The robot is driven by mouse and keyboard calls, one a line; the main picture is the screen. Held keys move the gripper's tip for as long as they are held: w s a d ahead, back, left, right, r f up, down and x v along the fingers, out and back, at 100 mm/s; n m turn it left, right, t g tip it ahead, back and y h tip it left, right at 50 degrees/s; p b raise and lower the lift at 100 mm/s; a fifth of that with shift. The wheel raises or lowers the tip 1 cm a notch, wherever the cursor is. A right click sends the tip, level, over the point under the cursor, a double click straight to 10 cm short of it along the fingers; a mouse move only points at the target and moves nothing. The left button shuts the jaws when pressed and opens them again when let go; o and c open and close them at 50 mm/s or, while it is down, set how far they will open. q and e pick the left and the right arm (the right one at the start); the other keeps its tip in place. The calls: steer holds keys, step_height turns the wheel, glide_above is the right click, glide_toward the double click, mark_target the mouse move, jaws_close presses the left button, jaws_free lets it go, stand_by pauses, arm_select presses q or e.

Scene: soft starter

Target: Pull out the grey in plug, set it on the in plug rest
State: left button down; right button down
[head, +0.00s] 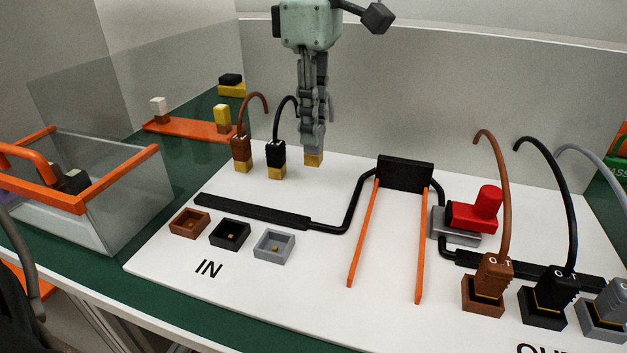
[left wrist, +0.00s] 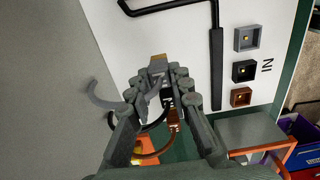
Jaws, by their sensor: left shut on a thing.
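My left gripper (head: 313,148) points down over the back of the white board, shut on the grey in plug. The plug's yellow lower end (head: 314,160) shows below the fingers, at or just above the board; contact cannot be told. In the left wrist view the grey plug (left wrist: 158,65) sits between the fingertips, its grey cable (left wrist: 101,98) curving left. The brown plug (head: 241,150) and black plug (head: 276,156) stand upright in a row beside it. The grey IN socket (head: 287,251) is empty. No separate rest shows clearly under the plugs. My right gripper is not in view.
Empty brown (head: 178,228) and black (head: 220,241) IN sockets are front left. A black bracket (head: 405,173) with orange strips and a red knob (head: 486,204) stand to the right. Three corded OUT plugs stand front right. A clear bin (head: 115,222) is left.

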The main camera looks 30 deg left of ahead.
mark_target(314, 151)
arm_select(q)
steer(key=shift+f+b, duration=1.35)
steer(key=shift+f, duration=0.3)
stand_by(0.4)
steer(key=c, duration=1.3)
jaws_free()
step_height(314, 151, up, 12)
steer(key=shift+r, duration=0.1)
